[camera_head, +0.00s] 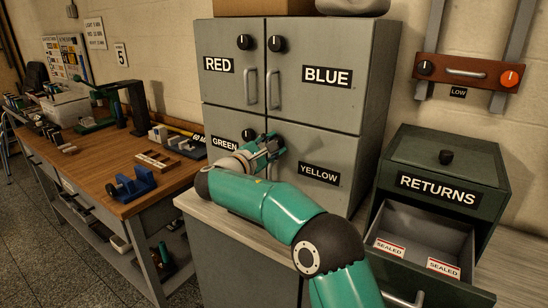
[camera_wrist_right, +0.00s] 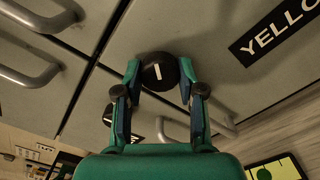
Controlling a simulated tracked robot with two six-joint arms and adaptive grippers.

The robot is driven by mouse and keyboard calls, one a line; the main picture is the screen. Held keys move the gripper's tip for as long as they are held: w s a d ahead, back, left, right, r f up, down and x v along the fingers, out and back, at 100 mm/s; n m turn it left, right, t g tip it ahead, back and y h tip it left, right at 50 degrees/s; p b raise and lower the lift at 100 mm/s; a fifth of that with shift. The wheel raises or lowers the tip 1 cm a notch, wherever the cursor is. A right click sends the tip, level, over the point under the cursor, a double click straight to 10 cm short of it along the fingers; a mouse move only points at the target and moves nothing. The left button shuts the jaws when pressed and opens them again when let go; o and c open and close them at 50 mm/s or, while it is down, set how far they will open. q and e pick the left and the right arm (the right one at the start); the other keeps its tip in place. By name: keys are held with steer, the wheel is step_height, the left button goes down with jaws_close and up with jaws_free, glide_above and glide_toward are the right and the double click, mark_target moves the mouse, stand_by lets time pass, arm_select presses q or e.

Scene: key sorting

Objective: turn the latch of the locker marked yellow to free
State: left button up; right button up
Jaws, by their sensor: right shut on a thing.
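The yellow locker (camera_head: 325,196) is the lower right door of the grey cabinet, with a YELLOW label (camera_head: 319,174) that also shows partly in the wrist view (camera_wrist_right: 276,32). Its latch is a round black knob (camera_wrist_right: 160,71) with a short white mark, which runs nearly upright in the wrist view. My right gripper (camera_head: 272,146) is at this knob. In the wrist view the fingertips of my right gripper (camera_wrist_right: 159,74) are shut on the knob's two sides. In the head view the gripper largely hides the knob. My left gripper is not in view.
The RED (camera_head: 219,65), BLUE (camera_head: 327,76) and GREEN (camera_head: 224,142) doors adjoin, with knobs and bar handles. A green RETURNS box (camera_head: 410,164) with an open drawer stands at right. A wooden workbench (camera_head: 90,172) with tools is at left.

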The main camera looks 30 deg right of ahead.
steer(key=shift+a+f+m+b, duration=0.1)
steer(key=shift+f+m+b, duration=0.05)
steer(key=shift+m+b, duration=4.1)
steer(key=shift+m+p, duration=0.65)
steer(key=shift+m, duration=0.2)
steer(key=o, duration=1.1)
steer(key=shift+w, duration=0.1)
steer(key=shift+o, duration=0.2)
steer(key=v, duration=1.2)
